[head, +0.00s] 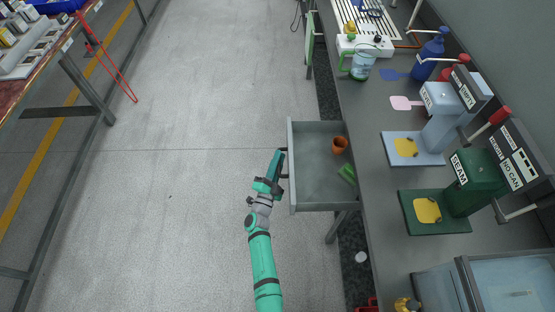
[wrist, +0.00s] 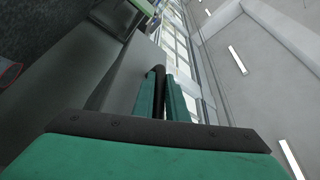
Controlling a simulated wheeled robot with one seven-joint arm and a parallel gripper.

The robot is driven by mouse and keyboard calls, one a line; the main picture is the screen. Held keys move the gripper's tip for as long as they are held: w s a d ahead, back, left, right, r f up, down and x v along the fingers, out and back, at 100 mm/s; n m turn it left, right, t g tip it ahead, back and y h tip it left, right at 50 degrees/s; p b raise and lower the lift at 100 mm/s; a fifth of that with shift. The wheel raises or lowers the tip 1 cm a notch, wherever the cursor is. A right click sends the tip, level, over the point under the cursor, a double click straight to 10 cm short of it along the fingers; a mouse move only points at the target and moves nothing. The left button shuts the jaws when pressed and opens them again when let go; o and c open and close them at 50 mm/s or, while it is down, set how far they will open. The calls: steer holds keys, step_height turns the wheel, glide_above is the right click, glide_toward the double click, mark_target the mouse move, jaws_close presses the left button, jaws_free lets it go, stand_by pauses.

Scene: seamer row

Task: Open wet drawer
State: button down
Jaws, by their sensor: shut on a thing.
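The grey drawer (head: 318,190) stands pulled out from under the long grey workbench, toward the aisle. An orange-brown cup (head: 339,145) and a green block-like item (head: 347,173) lie inside it. My gripper (head: 280,165) is at the middle of the drawer's front face, shut on its dark handle. In the wrist view the dark handle bar (wrist: 158,80) runs between the two green fingers, with the grey drawer front (wrist: 125,80) beside them. Any label on the drawer cannot be seen.
The workbench (head: 375,215) carries a light blue machine (head: 445,125), a green machine (head: 474,180), a clear jug (head: 361,66) and a blue bottle (head: 430,50). A grey leg (head: 337,226) stands below the drawer. The floor (head: 180,160) to the left is clear.

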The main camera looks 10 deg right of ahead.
steer(key=c, duration=2)
jaws_free()
steer(key=shift+c, duration=0.2)
steer(key=shift+s, duration=0.1)
steer(key=v, duration=1)
steer(key=shift+s, duration=0.25)
steer(key=shift+a+f, duration=0.1)
steer(key=shift+f, duration=0.05)
steer(key=s+r+n+y, duration=0.2)
steer(key=s+n, duration=0.1)
steer(key=s, duration=0.5)
steer(key=s+a+r+n+y, duration=0.1)
steer(key=s+r+n+y, duration=0.1)
steer(key=s+n, duration=0.35)
steer(key=s+r+n+y, duration=0.2)
steer(key=s+y, duration=0.1)
steer(key=s, duration=0.6)
steer(key=s+a+r+n+g+y, duration=0.1)
steer(key=s+r+n+g, duration=0.2)
steer(key=s+r+n, duration=0.3)
steer(key=s+r, duration=0.5)
steer(key=s, duration=0.2)
steer(key=shift+s+r, duration=0.15)
